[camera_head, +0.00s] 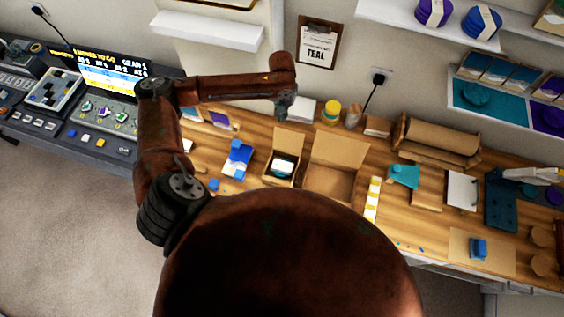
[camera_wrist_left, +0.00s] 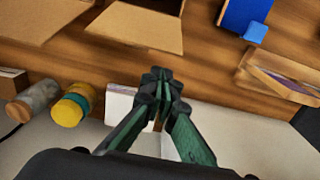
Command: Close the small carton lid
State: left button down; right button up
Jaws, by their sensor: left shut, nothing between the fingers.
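The small carton (camera_head: 268,179) stands on the wooden bench, left of a larger open carton. Its lid (camera_head: 288,148) is open and raised at the back, and a white and dark item (camera_head: 283,168) is inside. In the left wrist view the small carton's lid (camera_wrist_left: 135,26) shows at the top. My left gripper (camera_head: 284,112) is above the back of the bench, behind the small carton and apart from its lid. Its fingers (camera_wrist_left: 160,78) are shut and empty, just below the lid's edge in the wrist view. My right gripper is not in view.
The larger carton (camera_head: 327,183) stands close on the right, lid up. A blue item (camera_head: 238,158) lies to the left. A yellow-topped jar (camera_head: 331,111) and a white block (camera_head: 296,108) stand by the wall. A clipboard (camera_head: 317,43) hangs above.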

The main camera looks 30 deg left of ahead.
pick_arm(q)
jog(key=shift+f, duration=0.15)
notch_tip(320, 180, down, 6)
jog(key=shift+f, duration=0.15)
dwell(0.5)
